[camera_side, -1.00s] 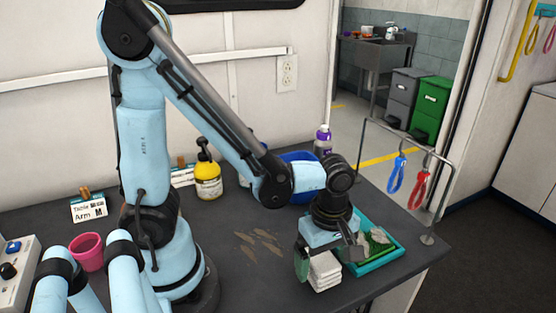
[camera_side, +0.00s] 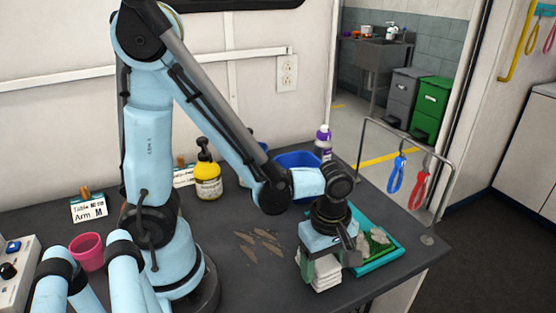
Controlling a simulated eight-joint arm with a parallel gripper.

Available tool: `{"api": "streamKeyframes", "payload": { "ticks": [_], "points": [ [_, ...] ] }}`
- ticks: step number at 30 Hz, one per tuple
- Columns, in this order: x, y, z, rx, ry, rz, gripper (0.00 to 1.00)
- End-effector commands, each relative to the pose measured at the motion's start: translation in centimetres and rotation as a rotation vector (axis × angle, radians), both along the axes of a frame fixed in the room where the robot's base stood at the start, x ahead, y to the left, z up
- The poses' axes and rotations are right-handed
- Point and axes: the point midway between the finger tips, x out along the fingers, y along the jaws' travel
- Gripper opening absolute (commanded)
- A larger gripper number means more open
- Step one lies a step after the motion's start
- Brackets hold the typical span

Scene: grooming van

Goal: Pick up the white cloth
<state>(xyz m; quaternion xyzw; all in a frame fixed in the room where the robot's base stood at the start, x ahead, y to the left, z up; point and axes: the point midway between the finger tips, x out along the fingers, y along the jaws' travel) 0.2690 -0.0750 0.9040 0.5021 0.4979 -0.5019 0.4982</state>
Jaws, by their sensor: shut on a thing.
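The white cloth (camera_side: 326,275) is a folded, layered stack near the front right of the dark table, low at the table top. My gripper (camera_side: 328,264) points down over it, with its green-padded fingers on either side of the cloth, shut on it. The gripper body hides the cloth's upper part. I cannot see a clear gap under the cloth.
A teal tray (camera_side: 385,256) with pale and green items is close at the right of my gripper. A blue bin (camera_side: 297,160), a purple bottle (camera_side: 323,143) and a yellow pump bottle (camera_side: 208,182) stand behind. Brown smears (camera_side: 258,243) mark the clear table at left. A metal rail (camera_side: 443,190) rises at the right edge.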

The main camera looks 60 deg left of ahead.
Motion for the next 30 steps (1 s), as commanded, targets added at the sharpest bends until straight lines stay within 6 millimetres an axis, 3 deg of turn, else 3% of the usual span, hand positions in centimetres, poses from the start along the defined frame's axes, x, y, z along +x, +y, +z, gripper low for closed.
{"api": "streamKeyframes", "payload": {
  "ticks": [10,18,30],
  "points": [
    [0.0,0.0,1.0,0.0,0.0,0.0,0.36],
    [-0.1,0.0,4.3,0.0,0.001,0.0,0.36],
    [-5.9,-5.5,8.8,0.0,0.001,-0.01,0.36]
  ]
}}
